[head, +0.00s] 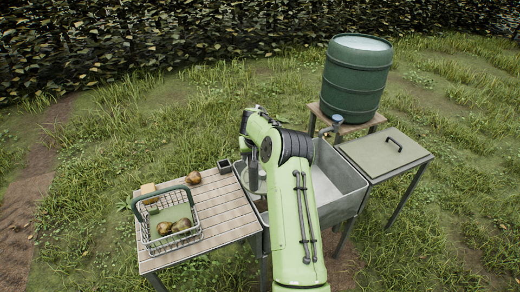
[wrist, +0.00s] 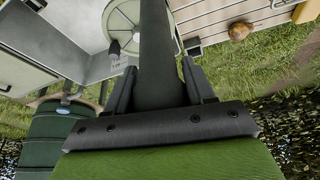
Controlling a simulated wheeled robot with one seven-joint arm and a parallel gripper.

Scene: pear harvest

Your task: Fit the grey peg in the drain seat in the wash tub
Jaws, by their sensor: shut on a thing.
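The metal wash tub (head: 340,180) stands right of the slatted table, partly hidden by my arm in the head view. Its pale inside also shows in the wrist view (wrist: 75,35), with a round pale disc (wrist: 124,17) there. My gripper (wrist: 160,88) is shut on the long dark grey peg (wrist: 158,45), which extends away from the fingers. In the head view the gripper is over the tub's left part. I cannot make out the drain seat, and the peg's far end runs out of the wrist view.
The slatted table (head: 222,215) holds a wire basket (head: 150,240) with pears, a loose pear (head: 193,178) and a small dark box (head: 224,166). A green barrel (head: 355,85) with a tap (head: 337,121) stands behind the tub. A lidded stand (head: 385,155) is at right.

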